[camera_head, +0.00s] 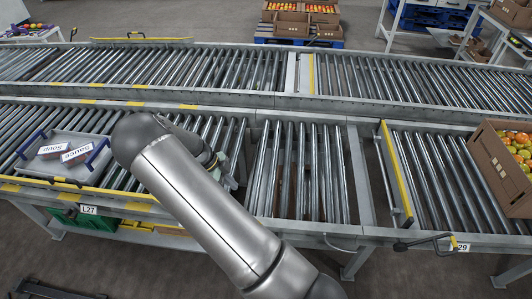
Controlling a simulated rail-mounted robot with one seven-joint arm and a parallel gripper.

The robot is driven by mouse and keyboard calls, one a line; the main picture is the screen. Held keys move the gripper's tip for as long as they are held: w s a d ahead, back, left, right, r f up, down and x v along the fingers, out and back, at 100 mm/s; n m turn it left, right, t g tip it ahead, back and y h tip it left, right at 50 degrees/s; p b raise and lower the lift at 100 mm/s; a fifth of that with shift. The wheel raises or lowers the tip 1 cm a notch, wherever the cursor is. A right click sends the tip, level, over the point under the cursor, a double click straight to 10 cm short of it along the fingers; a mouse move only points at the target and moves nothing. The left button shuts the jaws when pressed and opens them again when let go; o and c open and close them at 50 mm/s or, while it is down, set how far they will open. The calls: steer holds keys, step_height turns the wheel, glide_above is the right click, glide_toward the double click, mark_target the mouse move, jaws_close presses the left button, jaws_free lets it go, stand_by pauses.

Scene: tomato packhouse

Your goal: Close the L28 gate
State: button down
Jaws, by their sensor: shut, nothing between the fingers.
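No L28 label shows; my arm covers part of the front between the L27 label (88,210) and a label reading 29 (462,247). Between them lies a short roller section (300,170), level with the belt line, with the floor showing through between some rollers. To its right is a narrow open gap, then a yellow-topped bar (397,175) along the left edge of the right roller section. Which part is the L28 gate I cannot tell. My gripper (229,181) is shut and empty over the rollers left of the short section, partly hidden by my arm.
A grey tray (32,168) with boxes marked Sauce and Soup sits on the left rollers. A cardboard box (497,178) of tomatoes stands at the right. A black handle (425,243) sticks out near the 29 label. A second roller line (180,68) runs behind.

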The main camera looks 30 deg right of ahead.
steer(key=w+a+v, duration=0.1)
steer(key=v, duration=1)
steer(key=shift+f+b, duration=0.35)
steer(key=shift+f, duration=0.05)
steer(key=s+r+n+t+y+p, duration=0.2)
steer(key=s+r+n+y+p, duration=0.25)
steer(key=s+r+n, duration=1.1)
steer(key=s+r+n+t+p, duration=0.1)
steer(key=s+r+n, duration=0.3)
steer(key=s, duration=0.3)
steer(key=s+a+r+n+t+p, duration=0.1)
steer(key=s+r+n, duration=0.3)
steer(key=s+n, duration=0.2)
steer(key=shift+s+a+y, duration=0.35)
steer(key=shift+s+y, duration=0.1)
steer(key=shift+s, duration=0.8)
steer(key=shift+r, duration=0.1)
